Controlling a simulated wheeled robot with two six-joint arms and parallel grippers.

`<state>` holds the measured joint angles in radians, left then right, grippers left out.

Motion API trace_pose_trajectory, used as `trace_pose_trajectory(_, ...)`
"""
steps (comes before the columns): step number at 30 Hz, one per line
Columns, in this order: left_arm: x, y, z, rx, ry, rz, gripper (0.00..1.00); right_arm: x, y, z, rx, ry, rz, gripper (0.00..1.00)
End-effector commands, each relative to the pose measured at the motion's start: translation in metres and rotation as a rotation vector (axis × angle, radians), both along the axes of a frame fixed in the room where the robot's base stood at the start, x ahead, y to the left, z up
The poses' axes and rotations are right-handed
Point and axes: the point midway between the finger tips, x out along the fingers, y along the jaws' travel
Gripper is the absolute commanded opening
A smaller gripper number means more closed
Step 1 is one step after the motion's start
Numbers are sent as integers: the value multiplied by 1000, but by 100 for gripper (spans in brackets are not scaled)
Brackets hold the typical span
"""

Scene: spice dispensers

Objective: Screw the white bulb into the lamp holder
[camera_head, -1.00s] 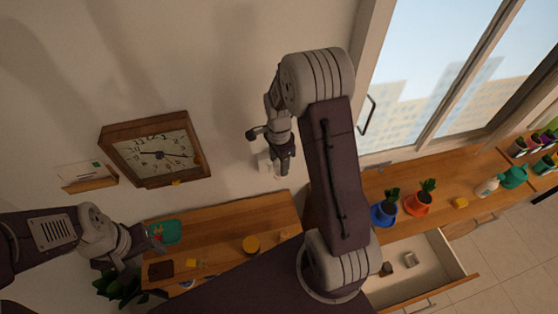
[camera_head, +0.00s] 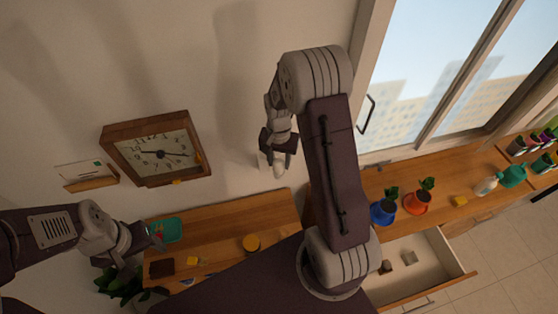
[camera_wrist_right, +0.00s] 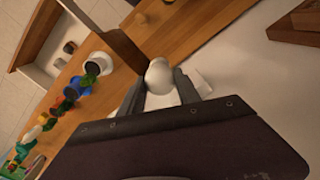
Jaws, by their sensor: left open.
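The white bulb (camera_wrist_right: 158,76) sits between the two fingers of my right gripper (camera_wrist_right: 160,86) in the right wrist view, with both fingers against its sides. In the head view my right gripper (camera_head: 279,158) is up at the wall, with the white bulb (camera_head: 280,167) showing at its tips. A pale fitting on the wall (camera_head: 263,161), which looks like the lamp holder, is mostly hidden behind the gripper. It shows as a white plate behind the bulb in the wrist view (camera_wrist_right: 203,82). I cannot tell how deep the bulb sits. My left gripper (camera_head: 157,240) is open and empty near the teal tray.
A framed clock (camera_head: 158,150) hangs on the wall to the left. Flower pots (camera_head: 416,203) stand at the right, above an open drawer (camera_head: 425,258).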

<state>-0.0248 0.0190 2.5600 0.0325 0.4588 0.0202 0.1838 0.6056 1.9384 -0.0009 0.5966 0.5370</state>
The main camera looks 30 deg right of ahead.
Motion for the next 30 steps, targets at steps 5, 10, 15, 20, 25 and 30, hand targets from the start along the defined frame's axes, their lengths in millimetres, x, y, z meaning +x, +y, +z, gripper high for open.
trace_pose_trajectory(5,0,0,2,0,0,0,60,0,0,1,0,0,-160,0)
trace_pose_trajectory(10,0,0,3,0,0,0,60,0,0,0,0,0,-461,0)
trace_pose_trajectory(15,0,0,4,0,0,0,60,0,0,0,0,0,-636,0)
trace_pose_trajectory(20,0,0,4,0,0,0,60,0,0,0,1,0,-652,0)
trace_pose_trajectory(25,0,0,4,0,0,0,60,0,0,0,1,0,-650,64)
trace_pose_trajectory(30,0,0,4,0,0,0,60,0,0,0,1,0,-649,64)
